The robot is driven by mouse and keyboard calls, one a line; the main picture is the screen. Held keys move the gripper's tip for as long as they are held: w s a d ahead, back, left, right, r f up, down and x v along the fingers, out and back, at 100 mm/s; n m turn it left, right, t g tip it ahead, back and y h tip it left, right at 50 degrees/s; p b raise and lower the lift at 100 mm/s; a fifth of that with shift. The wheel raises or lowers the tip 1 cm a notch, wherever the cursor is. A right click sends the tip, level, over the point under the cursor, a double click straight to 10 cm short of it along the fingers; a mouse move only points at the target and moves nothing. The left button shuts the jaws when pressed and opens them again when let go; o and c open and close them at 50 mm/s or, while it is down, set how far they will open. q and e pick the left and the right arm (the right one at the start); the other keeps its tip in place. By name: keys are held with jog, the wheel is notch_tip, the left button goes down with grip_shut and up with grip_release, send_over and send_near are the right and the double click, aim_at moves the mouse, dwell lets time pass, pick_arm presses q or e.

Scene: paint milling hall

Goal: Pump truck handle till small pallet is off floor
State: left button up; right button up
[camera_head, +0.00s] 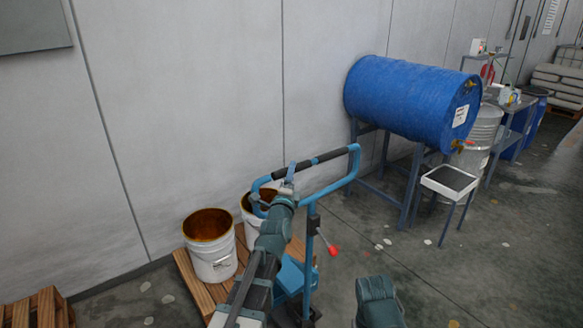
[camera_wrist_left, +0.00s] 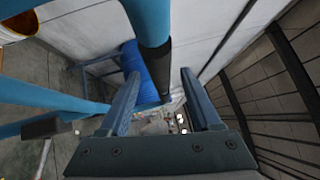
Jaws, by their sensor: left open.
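The truck handle (camera_head: 333,154) is a blue loop with black grip sleeves on its top bar, standing upright in the middle of the head view. My left gripper (camera_head: 288,178) is at the left part of this bar, with its jaws open. In the left wrist view, the blue and black bar (camera_wrist_left: 155,60) runs between the two open fingers (camera_wrist_left: 160,105); contact cannot be told. The blue truck body (camera_head: 290,277) is partly hidden by my left arm. The small wooden pallet (camera_head: 188,275) carries two white buckets (camera_head: 212,262); its gap to the floor is not visible.
A red-knobbed lever (camera_head: 333,250) sticks out from the handle column. A blue drum (camera_head: 405,100) lies on a stand at right, beside a small grey-topped stand (camera_head: 449,180). Another wooden pallet (camera_head: 40,308) is at lower left. The wall is close behind; floor at right is open.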

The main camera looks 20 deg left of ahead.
pick_arm(q)
jog(key=shift+w+a+r, duration=0.1)
jog(key=shift+w, duration=0.6)
jog(key=shift+w+a+r, duration=0.1)
jog(key=shift+w, duration=0.6)
grip_shut()
jog(key=shift+s+d, duration=0.1)
dwell(0.4)
